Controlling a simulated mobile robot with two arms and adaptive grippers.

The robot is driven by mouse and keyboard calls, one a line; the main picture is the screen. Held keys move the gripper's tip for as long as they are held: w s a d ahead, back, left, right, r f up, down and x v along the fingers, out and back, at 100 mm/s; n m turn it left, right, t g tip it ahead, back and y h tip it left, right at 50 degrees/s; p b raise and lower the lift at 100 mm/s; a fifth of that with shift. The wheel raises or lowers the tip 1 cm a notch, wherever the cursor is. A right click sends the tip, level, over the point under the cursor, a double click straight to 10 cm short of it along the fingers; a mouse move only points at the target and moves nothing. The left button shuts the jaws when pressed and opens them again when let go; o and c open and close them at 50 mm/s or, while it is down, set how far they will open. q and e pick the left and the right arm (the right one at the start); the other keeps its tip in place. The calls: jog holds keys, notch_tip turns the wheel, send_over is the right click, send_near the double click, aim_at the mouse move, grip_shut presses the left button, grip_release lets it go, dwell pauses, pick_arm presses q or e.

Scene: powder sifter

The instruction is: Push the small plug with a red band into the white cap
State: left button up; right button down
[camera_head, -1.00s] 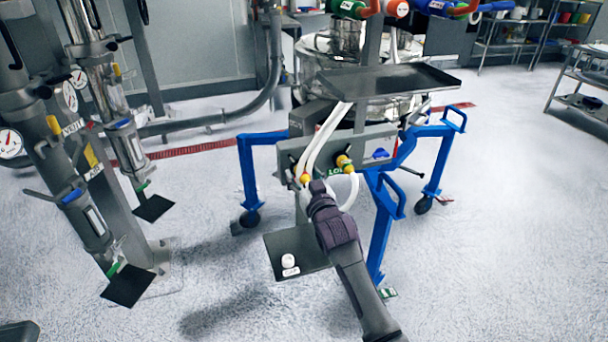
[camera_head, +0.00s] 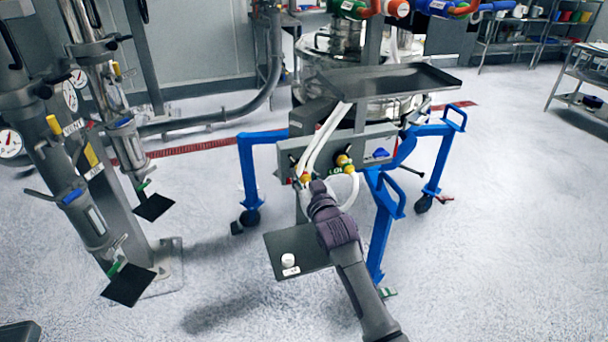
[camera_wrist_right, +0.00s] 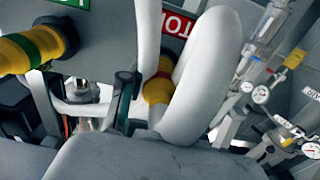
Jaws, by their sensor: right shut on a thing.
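The white cap (camera_head: 288,260) sits on a dark plate (camera_head: 268,252) beside the blue-legged frame. My right gripper (camera_head: 317,186) is at the control panel's lower edge, up and to the right of the cap and apart from it. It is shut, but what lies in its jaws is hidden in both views. A yellow fitting with a red band (camera_head: 304,178) is close to its fingertips, and the fitting also shows in the right wrist view (camera_wrist_right: 158,90) beside a dark finger. I cannot tell whether they touch, or whether this fitting is the small plug. My left gripper is not in view.
A yellow fitting with a green band (camera_head: 344,162) is on the panel (camera_head: 377,142). White hoses (camera_head: 325,135) loop close around my right gripper. Blue legs (camera_head: 384,225) stand to its right. A black tray (camera_head: 390,80) is above. The floor in front is clear.

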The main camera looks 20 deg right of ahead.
jog(key=s+p, duration=0.4)
jog(key=s, duration=0.2)
jog(key=shift+d, duration=0.1)
dwell(0.8)
dwell(0.3)
